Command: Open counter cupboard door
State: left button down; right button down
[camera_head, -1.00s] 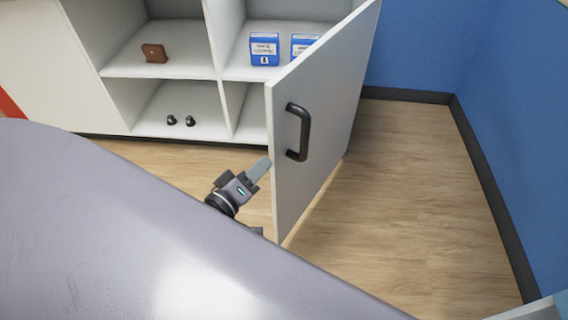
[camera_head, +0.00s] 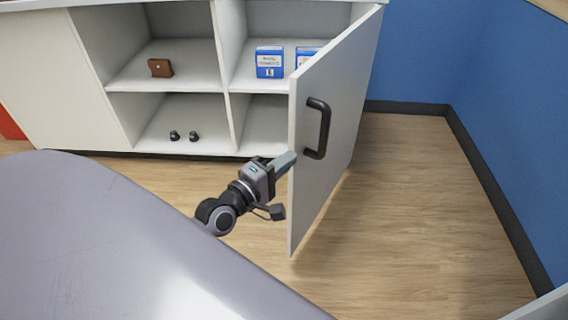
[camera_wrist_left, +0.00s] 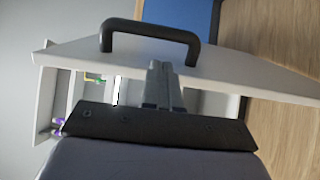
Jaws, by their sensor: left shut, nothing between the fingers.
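The white cupboard door (camera_head: 335,140) stands swung wide open on the right side of the cupboard, with its black handle (camera_head: 318,128) on the outer face. My left gripper (camera_head: 287,160) is shut and empty. Its fingertips are at the free edge of the door, on the inner side, below and left of the handle. I cannot tell whether they touch the door. In the left wrist view the closed fingers (camera_wrist_left: 161,75) point at the door edge, with the handle (camera_wrist_left: 150,32) beyond. My right gripper is not in view.
The open cupboard (camera_head: 185,90) holds a brown wallet-like item (camera_head: 160,68), small black objects (camera_head: 184,136) and blue boxes (camera_head: 269,62). A blue wall (camera_head: 415,60) stands at the right. Wooden floor (camera_head: 410,200) is clear right of the door.

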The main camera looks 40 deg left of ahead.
aim_at(305, 147)
pick_arm(q)
jog(key=w, duration=0.5)
jog(key=w+d+b, duration=0.1)
jog(key=w, duration=0.1)
jog(key=shift+w, duration=0.15)
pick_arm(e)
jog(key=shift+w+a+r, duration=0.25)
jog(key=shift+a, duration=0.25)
pick_arm(q)
jog(key=shift+d, duration=0.15)
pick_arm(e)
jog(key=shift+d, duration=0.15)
